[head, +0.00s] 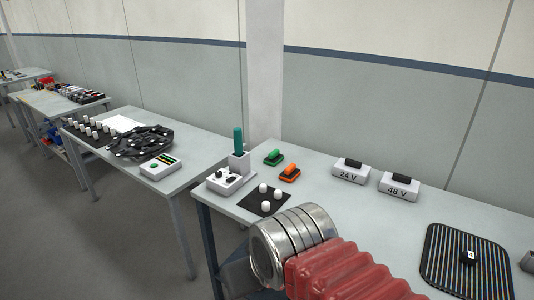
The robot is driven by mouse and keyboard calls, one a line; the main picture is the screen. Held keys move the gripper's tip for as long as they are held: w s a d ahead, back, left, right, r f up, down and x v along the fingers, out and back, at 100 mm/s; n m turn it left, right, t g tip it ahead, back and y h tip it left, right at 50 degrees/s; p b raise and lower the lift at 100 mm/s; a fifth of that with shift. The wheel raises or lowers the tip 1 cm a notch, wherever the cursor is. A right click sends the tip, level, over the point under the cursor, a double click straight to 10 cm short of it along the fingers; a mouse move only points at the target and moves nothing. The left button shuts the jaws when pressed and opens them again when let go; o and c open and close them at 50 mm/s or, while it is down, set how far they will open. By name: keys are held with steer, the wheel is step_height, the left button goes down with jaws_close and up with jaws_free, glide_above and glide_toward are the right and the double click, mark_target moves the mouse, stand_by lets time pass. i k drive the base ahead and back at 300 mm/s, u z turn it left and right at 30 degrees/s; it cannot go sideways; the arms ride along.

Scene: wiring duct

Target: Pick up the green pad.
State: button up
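The green pad (273,158), a small green block with a dark part on it, lies on the near grey table (335,206) toward its back left. An orange pad (289,173) of like shape lies just in front and to the right of it, a small gap apart. My gripper is not in view. My arm, with metal rings and a red ribbed sleeve, crosses the lower middle of the view and hides part of the table's front.
A grey holder (239,162) with an upright green handle (238,141) stands left of the pads, behind a white box (226,180). A black mat (262,207) with white knobs lies in front. Boxes marked 24 V (351,173) and 48 V (399,187) stand right.

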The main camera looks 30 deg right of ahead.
mark_target(275, 158)
steer(key=u, duration=0.1)
steer(key=i, duration=1.2)
steer(key=u, duration=0.05)
